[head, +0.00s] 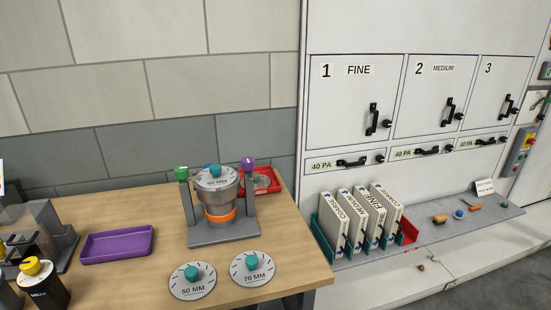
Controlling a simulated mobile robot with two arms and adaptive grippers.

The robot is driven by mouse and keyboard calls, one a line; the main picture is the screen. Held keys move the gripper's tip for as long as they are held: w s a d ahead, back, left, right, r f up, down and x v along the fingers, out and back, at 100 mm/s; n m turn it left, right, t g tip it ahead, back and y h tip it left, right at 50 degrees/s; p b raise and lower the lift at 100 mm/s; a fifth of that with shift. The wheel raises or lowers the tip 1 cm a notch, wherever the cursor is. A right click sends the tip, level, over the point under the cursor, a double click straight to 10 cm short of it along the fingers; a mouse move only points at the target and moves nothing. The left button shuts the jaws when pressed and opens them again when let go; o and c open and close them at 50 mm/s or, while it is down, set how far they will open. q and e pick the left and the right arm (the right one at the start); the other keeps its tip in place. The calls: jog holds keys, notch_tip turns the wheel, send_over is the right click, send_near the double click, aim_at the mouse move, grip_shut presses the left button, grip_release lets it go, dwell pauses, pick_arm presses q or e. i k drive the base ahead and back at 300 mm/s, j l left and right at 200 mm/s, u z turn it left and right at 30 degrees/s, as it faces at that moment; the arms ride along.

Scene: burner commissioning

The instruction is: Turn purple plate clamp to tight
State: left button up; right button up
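The purple plate clamp (248,163) is a purple knob with a white mark on top of the right post of a grey stand (223,232). A green knob (181,173) tops the left post. Between the posts sits a metal burner cup (221,200) with an orange band (220,216), under a round plate (216,178) marked 90 MM with a blue knob. I cannot read from here whether the purple clamp is loose or tight. Neither of my grippers is in view.
Two plates with teal knobs, 50 MM (192,287) and 70 MM (252,273), lie in front of the stand. A purple tray (117,244) is left, a red tray (271,181) behind right. A yellow-topped black device (47,288) stands front left. A numbered cabinet (350,75) stands right.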

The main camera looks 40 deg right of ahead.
aim_at(247, 164)
jog(key=z, duration=0.9)
jog(key=i+l+u, duration=0.25)
jog(key=i+l, duration=0.3)
jog(key=i, duration=0.05)
